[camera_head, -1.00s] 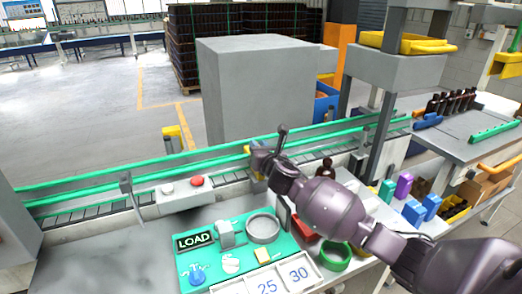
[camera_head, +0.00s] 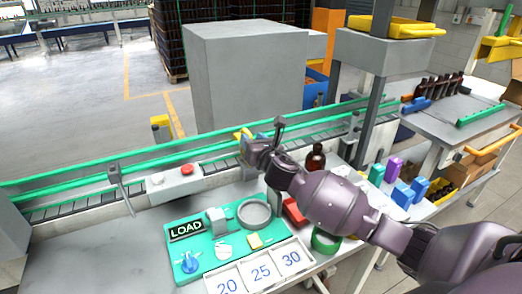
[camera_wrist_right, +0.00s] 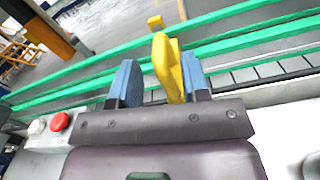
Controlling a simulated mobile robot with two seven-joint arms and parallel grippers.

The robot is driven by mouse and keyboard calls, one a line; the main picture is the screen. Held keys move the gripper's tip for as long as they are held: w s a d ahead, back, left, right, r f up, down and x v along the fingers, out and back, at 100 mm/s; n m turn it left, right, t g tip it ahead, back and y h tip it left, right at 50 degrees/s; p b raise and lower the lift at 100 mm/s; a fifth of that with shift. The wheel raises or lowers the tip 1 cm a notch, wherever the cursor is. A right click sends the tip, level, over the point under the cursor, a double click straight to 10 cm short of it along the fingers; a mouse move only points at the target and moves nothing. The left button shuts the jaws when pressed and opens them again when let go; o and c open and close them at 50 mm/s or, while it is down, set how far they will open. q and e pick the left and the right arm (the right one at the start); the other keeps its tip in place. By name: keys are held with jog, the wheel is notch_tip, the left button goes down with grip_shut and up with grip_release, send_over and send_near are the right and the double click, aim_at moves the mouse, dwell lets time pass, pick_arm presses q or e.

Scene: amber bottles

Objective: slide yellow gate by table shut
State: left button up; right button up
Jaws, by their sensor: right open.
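The yellow gate part (camera_head: 243,132) shows as a small piece at the conveyor, by my right gripper (camera_head: 249,143). In the right wrist view it is a rounded yellow upright handle (camera_wrist_right: 165,62) between the two blue fingers of my right gripper (camera_wrist_right: 157,82). The fingers are apart. The handle stands closer to the right finger; I cannot tell whether they touch. The gripper and arm hide the gate's lower part. My left gripper is not in view.
The conveyor with green rails (camera_head: 105,170) runs across the view. A control box with a red button (camera_head: 187,169) stands left of the gripper. A brown bottle (camera_head: 316,158) stands right of it. A teal LOAD panel (camera_head: 205,250) and numbered tray (camera_head: 262,272) lie in front.

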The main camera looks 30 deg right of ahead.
jog(key=s, duration=0.6)
jog(key=shift+s+a, duration=0.2)
jog(key=shift+s, duration=0.1)
